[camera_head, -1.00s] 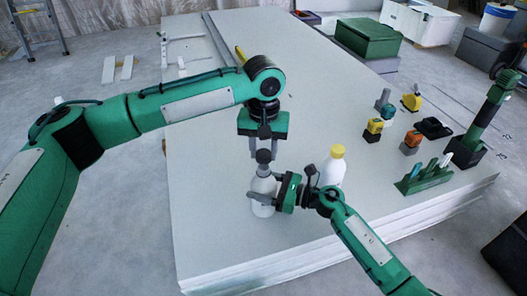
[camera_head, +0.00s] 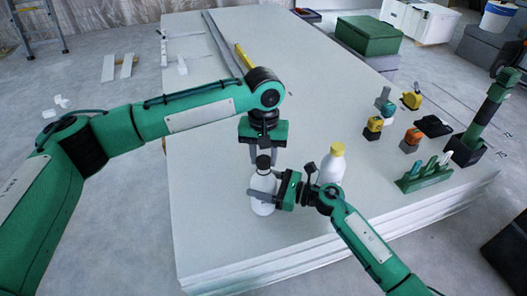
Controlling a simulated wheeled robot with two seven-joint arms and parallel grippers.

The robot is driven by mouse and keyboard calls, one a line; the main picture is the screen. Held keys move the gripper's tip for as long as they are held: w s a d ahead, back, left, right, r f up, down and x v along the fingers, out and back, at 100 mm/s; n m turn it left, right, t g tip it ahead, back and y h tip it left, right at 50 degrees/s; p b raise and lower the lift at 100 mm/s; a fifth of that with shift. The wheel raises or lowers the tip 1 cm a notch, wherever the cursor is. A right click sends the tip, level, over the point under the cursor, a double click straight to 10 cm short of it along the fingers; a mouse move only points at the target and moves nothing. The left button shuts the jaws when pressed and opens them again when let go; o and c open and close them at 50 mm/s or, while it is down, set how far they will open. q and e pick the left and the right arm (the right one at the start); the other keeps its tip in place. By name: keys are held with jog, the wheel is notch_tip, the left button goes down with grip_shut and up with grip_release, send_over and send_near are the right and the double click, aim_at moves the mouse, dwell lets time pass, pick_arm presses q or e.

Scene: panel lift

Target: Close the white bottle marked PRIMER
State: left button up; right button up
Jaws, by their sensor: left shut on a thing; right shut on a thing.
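A white bottle (camera_head: 262,206) stands upright near the front of the pale panel stack; no lettering is readable on it. My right gripper (camera_head: 264,194) comes from the right and is shut around its body. A dark cap (camera_head: 263,165) sits at the bottle's neck, in line with it. My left gripper (camera_head: 263,155) points down from above and is shut on this cap. The fingers partly hide the cap, and I cannot tell whether it is fully seated. A second white bottle with a yellow cap (camera_head: 332,166) stands just to the right, behind my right wrist.
The pale panel stack (camera_head: 215,215) has free room left and behind. A green holder with tools (camera_head: 424,177), several small yellow, orange and teal tools (camera_head: 374,127), and a dark holder with an upright green tool (camera_head: 466,150) stand along the right. A yellow level (camera_head: 244,56) lies behind.

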pick_arm(q)
jog(key=shift+f, duration=0.6)
dwell(0.5)
